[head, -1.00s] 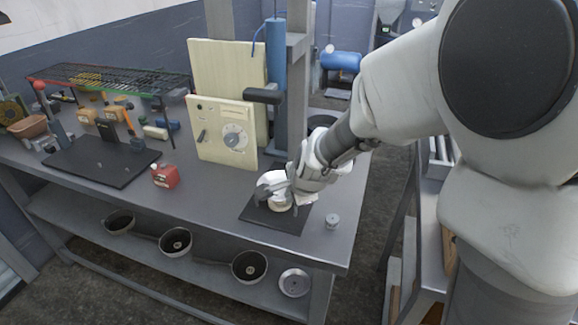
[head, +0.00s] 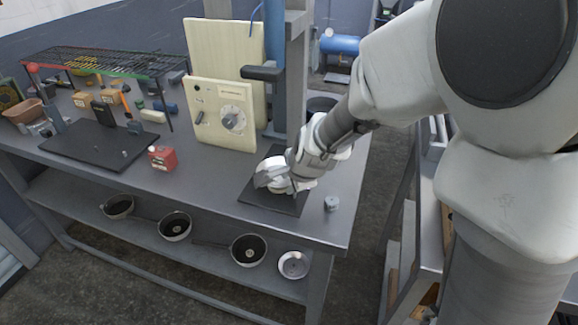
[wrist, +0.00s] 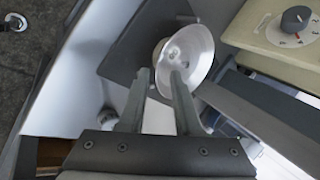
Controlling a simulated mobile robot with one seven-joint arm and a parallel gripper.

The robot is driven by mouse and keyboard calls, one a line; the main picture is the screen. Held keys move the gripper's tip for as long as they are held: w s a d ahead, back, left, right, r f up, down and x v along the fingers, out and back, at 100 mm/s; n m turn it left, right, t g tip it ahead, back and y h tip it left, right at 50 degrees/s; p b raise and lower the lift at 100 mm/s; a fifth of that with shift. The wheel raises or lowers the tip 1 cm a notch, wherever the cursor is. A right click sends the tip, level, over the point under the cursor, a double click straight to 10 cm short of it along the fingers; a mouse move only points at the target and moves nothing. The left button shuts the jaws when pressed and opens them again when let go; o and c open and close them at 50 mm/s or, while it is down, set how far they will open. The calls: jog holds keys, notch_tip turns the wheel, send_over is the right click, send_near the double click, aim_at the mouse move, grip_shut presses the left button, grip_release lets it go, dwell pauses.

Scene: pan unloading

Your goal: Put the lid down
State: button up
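A round silvery metal lid (wrist: 190,55) with a small spot at its centre sits tilted just beyond my fingertips in the wrist view. In the head view my gripper (head: 272,182) is low over the dark mat (head: 288,206) at the bench's right end.
A beige panel with a dial (head: 225,115) stands behind the mat. A small metal cylinder (head: 331,203) lies to its right, a red box (head: 162,158) to its left. Several pans (head: 249,249) and a silvery round piece (head: 294,264) are on the lower shelf. The bench between mat and red box is clear.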

jog(key=shift+s+r, duration=0.1)
jog(key=shift+r, duration=0.4)
jog(key=s+d+r+n+p, duration=0.2)
jog(key=s+d+r+n, duration=0.2)
jog(key=s+r, duration=0.2)
jog(key=s+d+r+n+h+p, duration=0.1)
jog(key=s+d+r+n, duration=0.3)
jog(key=s, duration=0.5)
jog(key=s+d+r+n+h+p, duration=0.1)
jog(key=s+d+r+n+p, duration=0.2)
jog(key=s+r+n, duration=0.3)
notch_tip(320, 180, up, 3)
jog(key=shift+s+d+f+g, duration=0.15)
jog(key=shift+s+d+g, duration=0.25)
jog(key=shift+s+d, duration=0.4)
jog(key=shift+w+d, duration=0.1)
jog(key=shift+w, duration=0.05)
